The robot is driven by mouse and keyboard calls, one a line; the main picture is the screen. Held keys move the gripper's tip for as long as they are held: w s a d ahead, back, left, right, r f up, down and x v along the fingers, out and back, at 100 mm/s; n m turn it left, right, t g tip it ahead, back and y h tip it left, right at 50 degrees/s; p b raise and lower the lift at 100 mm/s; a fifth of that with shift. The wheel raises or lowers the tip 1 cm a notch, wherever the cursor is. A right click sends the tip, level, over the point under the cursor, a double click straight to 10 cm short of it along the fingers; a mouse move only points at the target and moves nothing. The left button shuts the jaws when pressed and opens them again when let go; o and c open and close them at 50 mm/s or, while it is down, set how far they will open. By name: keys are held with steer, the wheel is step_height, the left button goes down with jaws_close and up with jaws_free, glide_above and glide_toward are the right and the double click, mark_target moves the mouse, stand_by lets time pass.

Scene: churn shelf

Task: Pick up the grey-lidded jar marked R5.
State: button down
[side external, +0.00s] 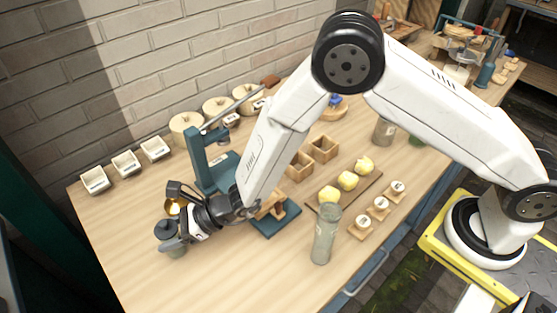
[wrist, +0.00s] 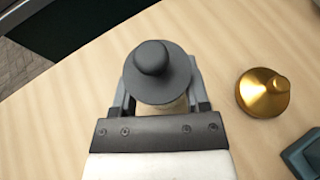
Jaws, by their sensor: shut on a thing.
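The grey-lidded jar (side external: 169,236) is near the left front part of the table in the side view. Its dark grey lid with a round knob (wrist: 156,70) fills the middle of the wrist view. My gripper (side external: 180,243) is shut on the jar, with one finger on each side of it (wrist: 158,100) below the lid. The jar's body is mostly hidden by the lid and the gripper. No R5 mark can be read in either view. I cannot tell whether the jar's base touches the table.
A brass-coloured lidded thing (wrist: 263,92) stands to the right of the jar. A teal stand with a lever (side external: 199,160) is behind my gripper. A tall glass jar (side external: 325,236), yellow lumps on a board (side external: 348,181) and white trays (side external: 125,163) are farther off. The front left table is clear.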

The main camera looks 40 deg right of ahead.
steer(key=shift+r, duration=0.15)
steer(key=shift+r, duration=1.1)
steer(key=s+d+r, duration=0.8)
steer(key=s+r, duration=0.2)
steer(key=s, duration=0.1)
steer(key=shift+s+r, duration=0.25)
steer(key=shift+r, duration=0.05)
steer(key=shift+s, duration=0.1)
